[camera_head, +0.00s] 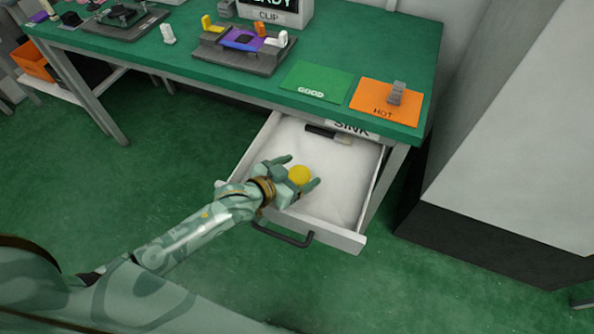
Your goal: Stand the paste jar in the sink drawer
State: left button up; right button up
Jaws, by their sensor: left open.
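The sink drawer (332,208) is pulled out from under the green table, its white inside open to view. A round yellow thing (300,175), seemingly the paste jar seen from above, is in the drawer area between the fingers of my left gripper (301,170). My left gripper is open, with one finger on either side of the yellow thing. Its lower part is hidden, so I cannot tell whether it touches the drawer floor. My right gripper is not in view.
A dark marker-like thing (322,132) lies at the back of the drawer. On the table (215,82) are a green mat (316,78), an orange HOT mat (372,100) with a grey block, and a lever fixture (240,45). A grey cabinet (520,150) stands at the right.

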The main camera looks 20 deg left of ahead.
pick_arm(q)
jog(key=p+v, duration=0.1)
jog(key=v, duration=0.2)
jog(key=p+v, duration=0.2)
jog(key=v, duration=0.2)
jog(key=r+p+v, duration=0.1)
jog(key=v, duration=0.3)
jog(key=shift+p, duration=0.35)
jog(key=shift+s+a+r, duration=0.2)
jog(key=shift+s, duration=0.25)
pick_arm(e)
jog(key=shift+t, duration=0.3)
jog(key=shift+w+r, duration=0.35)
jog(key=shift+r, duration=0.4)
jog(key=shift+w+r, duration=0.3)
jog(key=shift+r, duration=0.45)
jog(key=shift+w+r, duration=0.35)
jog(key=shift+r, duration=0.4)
